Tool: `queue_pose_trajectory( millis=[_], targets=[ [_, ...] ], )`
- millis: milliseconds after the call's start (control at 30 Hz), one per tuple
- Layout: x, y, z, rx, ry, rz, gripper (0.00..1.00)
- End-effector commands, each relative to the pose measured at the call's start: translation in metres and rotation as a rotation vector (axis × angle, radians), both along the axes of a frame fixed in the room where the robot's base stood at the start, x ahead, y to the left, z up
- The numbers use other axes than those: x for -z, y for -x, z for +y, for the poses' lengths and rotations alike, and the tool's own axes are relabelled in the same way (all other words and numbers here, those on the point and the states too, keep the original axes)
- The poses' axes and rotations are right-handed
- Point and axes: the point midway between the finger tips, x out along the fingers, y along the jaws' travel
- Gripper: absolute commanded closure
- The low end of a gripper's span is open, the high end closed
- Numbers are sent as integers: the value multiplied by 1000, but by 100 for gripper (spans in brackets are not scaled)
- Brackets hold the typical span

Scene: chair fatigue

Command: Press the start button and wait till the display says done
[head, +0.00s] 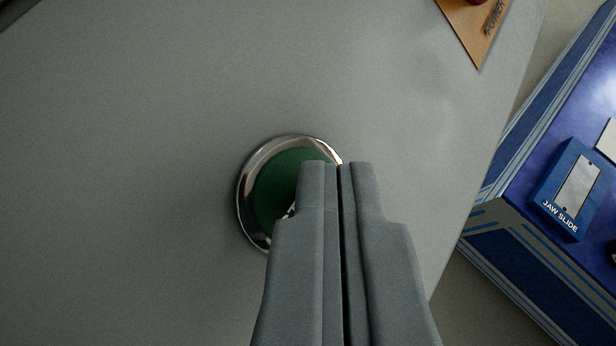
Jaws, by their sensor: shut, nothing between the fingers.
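A round green button (275,184) with a shiny chrome ring (247,190) sits on a grey panel. My gripper (338,165) is shut and empty, and its fingers come up from the bottom of the head view. The fingertips overlap the right part of the button and hide its lower right side. I cannot tell whether the tips touch the button or hover over it. No display shows in this view.
An orange-tan plate (476,32) lettered "POWER", with a red part (478,2) cut off by the top edge, is at upper right. Beyond the panel's right edge stands a blue striped unit (520,215) with a "JAW SLIDE" block (567,190). The grey panel (120,150) is clear at left.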

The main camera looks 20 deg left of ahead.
Motion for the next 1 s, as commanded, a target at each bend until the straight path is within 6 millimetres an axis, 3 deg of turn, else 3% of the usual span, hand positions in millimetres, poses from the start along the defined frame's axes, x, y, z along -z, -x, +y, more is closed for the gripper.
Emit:
queue_pose_trajectory(
  millis=[767, 1000],
  targets=[
    [-14, 1, -9, 0, 0, 0, 100],
    [-28, 2, -18, 1, -1, -1, 100]
  ],
)
